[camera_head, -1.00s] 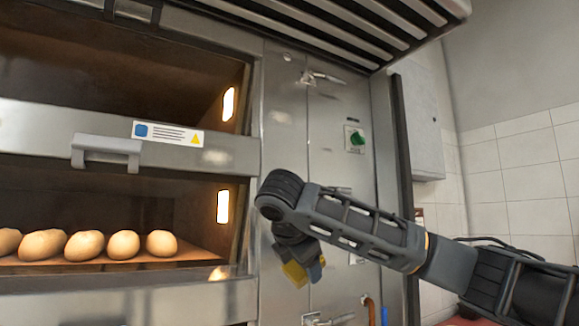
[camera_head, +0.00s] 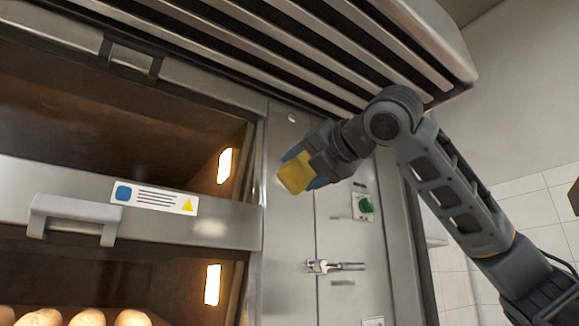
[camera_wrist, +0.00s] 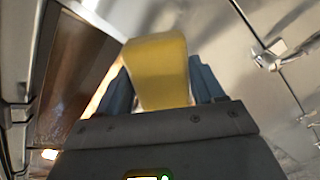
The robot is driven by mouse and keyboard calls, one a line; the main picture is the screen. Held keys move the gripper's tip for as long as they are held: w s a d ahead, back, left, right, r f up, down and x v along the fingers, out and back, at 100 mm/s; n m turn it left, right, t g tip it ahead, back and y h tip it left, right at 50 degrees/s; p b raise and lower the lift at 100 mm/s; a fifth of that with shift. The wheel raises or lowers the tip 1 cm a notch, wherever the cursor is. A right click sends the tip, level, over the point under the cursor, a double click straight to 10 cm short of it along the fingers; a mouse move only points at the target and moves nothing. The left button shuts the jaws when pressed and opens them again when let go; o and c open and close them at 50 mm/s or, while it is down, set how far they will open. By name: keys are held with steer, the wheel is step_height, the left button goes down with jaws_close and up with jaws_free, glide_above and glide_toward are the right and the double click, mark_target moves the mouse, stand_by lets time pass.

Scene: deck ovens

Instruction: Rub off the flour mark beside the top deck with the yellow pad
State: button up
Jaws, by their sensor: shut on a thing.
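The yellow pad (camera_head: 294,174) is held in my gripper (camera_head: 304,168), in front of the steel panel (camera_head: 287,235) just right of the top deck (camera_head: 110,100). In the wrist view the yellow pad (camera_wrist: 160,70) stands out between the blue fingers of my gripper (camera_wrist: 158,88), which are shut on it. I cannot tell whether the pad touches the panel. I cannot make out the flour mark; the pad and gripper hide part of the panel beside the top deck.
A slatted hood (camera_head: 300,50) hangs close above my arm. A latch handle (camera_head: 335,266) and a green knob (camera_head: 366,205) stick out of the cabinet door at the right. A deck handle (camera_head: 75,215) juts out at the left. Bread rolls (camera_head: 85,318) lie in the lower deck.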

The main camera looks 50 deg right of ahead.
mark_target(272, 179)
steer(key=shift+w+a+r, duration=0.15)
steer(key=shift+a+r, duration=0.2)
steer(key=shift+r, duration=0.25)
steer(key=shift+x, duration=2.85)
steer(key=shift+p+x, duration=0.6)
steer(key=shift+x, duration=0.35)
steer(key=shift+s+d+p, duration=0.6)
steer(key=shift+s+d, duration=0.4)
steer(key=shift+d, duration=2.55)
steer(key=shift+w+a, duration=0.35)
steer(key=shift+a, duration=0.85)
steer(key=shift+w+a, duration=0.35)
steer(key=shift+a, duration=0.9)
steer(key=shift+w+a, duration=0.35)
steer(key=shift+a, duration=0.85)
